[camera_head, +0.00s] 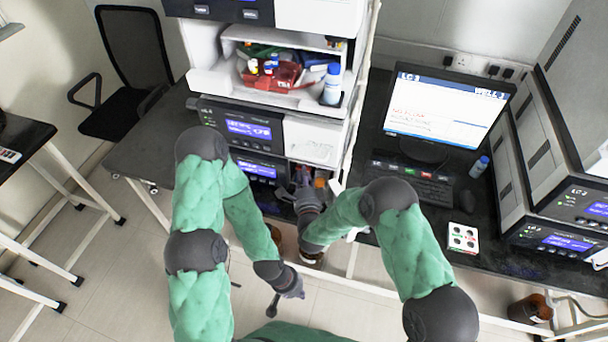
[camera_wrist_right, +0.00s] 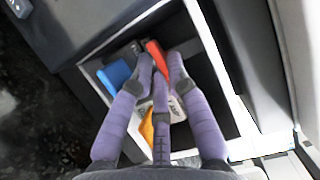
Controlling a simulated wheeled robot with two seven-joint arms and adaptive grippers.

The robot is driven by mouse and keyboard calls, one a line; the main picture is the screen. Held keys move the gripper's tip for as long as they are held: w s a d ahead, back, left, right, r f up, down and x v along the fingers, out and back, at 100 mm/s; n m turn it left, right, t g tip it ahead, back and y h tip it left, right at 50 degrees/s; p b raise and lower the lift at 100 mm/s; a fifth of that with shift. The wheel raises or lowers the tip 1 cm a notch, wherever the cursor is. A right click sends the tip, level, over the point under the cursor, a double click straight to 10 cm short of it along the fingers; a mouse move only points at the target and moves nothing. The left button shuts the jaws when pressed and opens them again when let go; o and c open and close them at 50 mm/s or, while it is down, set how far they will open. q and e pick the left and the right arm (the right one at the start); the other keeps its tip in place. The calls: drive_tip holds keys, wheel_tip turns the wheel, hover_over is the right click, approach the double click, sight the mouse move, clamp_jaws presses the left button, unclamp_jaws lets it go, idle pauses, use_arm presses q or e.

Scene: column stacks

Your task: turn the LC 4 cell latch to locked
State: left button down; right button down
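In the head view, my right gripper (camera_head: 304,180) reaches to the open compartment of the lower unit (camera_head: 258,168) in the middle instrument stack. In the right wrist view, its purple fingers (camera_wrist_right: 160,65) point into that compartment, their tips close together around a red piece (camera_wrist_right: 156,58). I cannot tell whether they touch or grip it. A blue piece (camera_wrist_right: 114,75) is left of the fingers and an orange piece (camera_wrist_right: 148,125) is partly hidden behind them. I cannot make out which piece is the latch or its position. My left gripper (camera_head: 288,287) hangs low over the floor, away from the stack.
A monitor (camera_head: 443,105) with red text on its screen, a keyboard (camera_head: 412,183) and a mouse (camera_head: 466,201) are on the right bench. More instruments (camera_head: 560,210) stand at the far right. Brown bottles (camera_head: 530,309) stand below the benches. A chair (camera_head: 130,75) is at the back left.

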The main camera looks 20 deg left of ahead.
drive_tip(key=shift+n, duration=0.3)
drive_tip(key=n+g+h+p, duration=0.1)
drive_tip(key=n+p, duration=0.1)
drive_tip(key=n, duration=0.1)
drive_tip(key=r+n+g+h+p, duration=0.1)
drive_tip(key=n+h+p, duration=0.1)
drive_tip(key=n, duration=0.2)
drive_tip(key=n+g+h+p, duration=0.1)
drive_tip(key=n+h, duration=0.1)
drive_tip(key=n, duration=0.1)
drive_tip(key=shift+a+r+n+p, duration=0.15)
drive_tip(key=shift+a+n+p, duration=0.05)
drive_tip(key=shift+n+p, duration=0.2)
drive_tip(key=shift+n+h+p, duration=0.75)
drive_tip(key=shift+n+h, duration=0.15)
drive_tip(key=shift+n, duration=0.1)
drive_tip(key=c, duration=1.2)
unclamp_jaws()
